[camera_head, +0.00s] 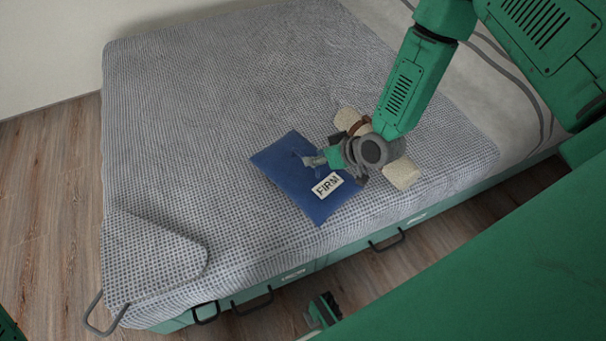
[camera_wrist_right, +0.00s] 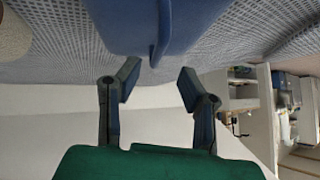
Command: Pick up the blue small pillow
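The blue small pillow (camera_head: 300,190) lies on the bed near its front edge, with a white label reading "FIRM". In the right wrist view the blue pillow (camera_wrist_right: 150,22) fills the top middle, its edge seam hanging towards the gap between the fingers. My right gripper (camera_head: 328,160) is over the pillow's right part and hides some of it. In the wrist view the two fingers of my right gripper (camera_wrist_right: 158,82) stand apart with nothing clamped between them. Whether they touch the pillow cannot be told. My left gripper cannot be made out with certainty.
The bed (camera_head: 200,100) has a grey checked cover, a folded corner at lower left and metal handles along its green frame. Cream rolls (camera_head: 402,173) show beside my right wrist. A small dark and green part (camera_head: 322,310) shows low before the bed. Wooden floor (camera_head: 50,190) is clear at left.

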